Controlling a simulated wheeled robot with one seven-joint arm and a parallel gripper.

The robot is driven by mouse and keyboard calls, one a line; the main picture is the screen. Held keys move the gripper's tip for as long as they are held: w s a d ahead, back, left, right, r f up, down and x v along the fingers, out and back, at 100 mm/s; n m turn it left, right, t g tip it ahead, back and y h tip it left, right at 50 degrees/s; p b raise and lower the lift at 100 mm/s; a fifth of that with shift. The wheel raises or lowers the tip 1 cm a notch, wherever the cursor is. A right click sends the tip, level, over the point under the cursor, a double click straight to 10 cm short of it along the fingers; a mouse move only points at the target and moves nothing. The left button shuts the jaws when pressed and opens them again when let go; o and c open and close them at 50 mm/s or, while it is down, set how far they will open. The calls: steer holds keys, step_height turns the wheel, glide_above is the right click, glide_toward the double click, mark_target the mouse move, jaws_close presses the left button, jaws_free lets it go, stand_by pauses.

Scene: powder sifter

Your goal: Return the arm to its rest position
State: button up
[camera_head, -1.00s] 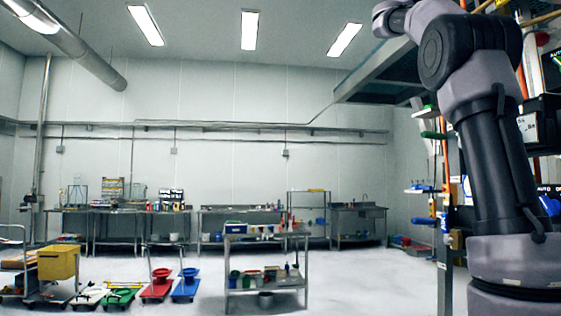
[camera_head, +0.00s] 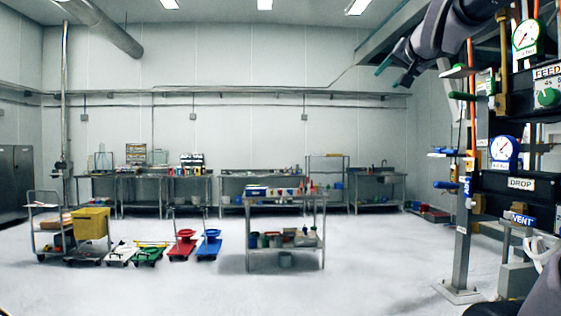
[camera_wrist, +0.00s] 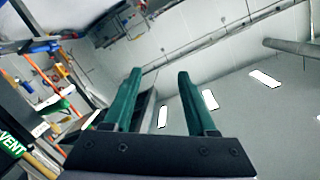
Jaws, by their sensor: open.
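My gripper (camera_head: 391,67) is high at the upper right in the head view, with its green fingers pointing left. In the wrist view its two green fingers (camera_wrist: 163,97) stand apart with nothing between them. The gripper is open and empty, clear of any surface. My arm comes in from the top right corner of the head view, and part of it also shows at the bottom right.
A sifter frame with gauges (camera_head: 504,150), a DROP panel (camera_head: 520,183) and coloured handles stands close on the right. A steel table (camera_head: 285,203) with pots stands mid-floor. Coloured dollies (camera_head: 208,247) and a yellow bin (camera_head: 91,223) stand left. The front floor is clear.

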steer(key=s+a+f+g, duration=0.1)
steer(key=s+f+g, duration=0.2)
steer(key=s+f, duration=0.3)
steer(key=s+a+f+n+g, duration=0.1)
steer(key=s+f+g, duration=0.2)
steer(key=f, duration=1)
steer(key=s+a+f+n+g+y, duration=0.1)
steer(key=s+a+f+g, duration=0.1)
steer(key=s+f, duration=0.6)
steer(key=shift+s+f+g, duration=0.3)
steer(key=shift+f+g, duration=0.3)
steer(key=shift+f, duration=0.1)
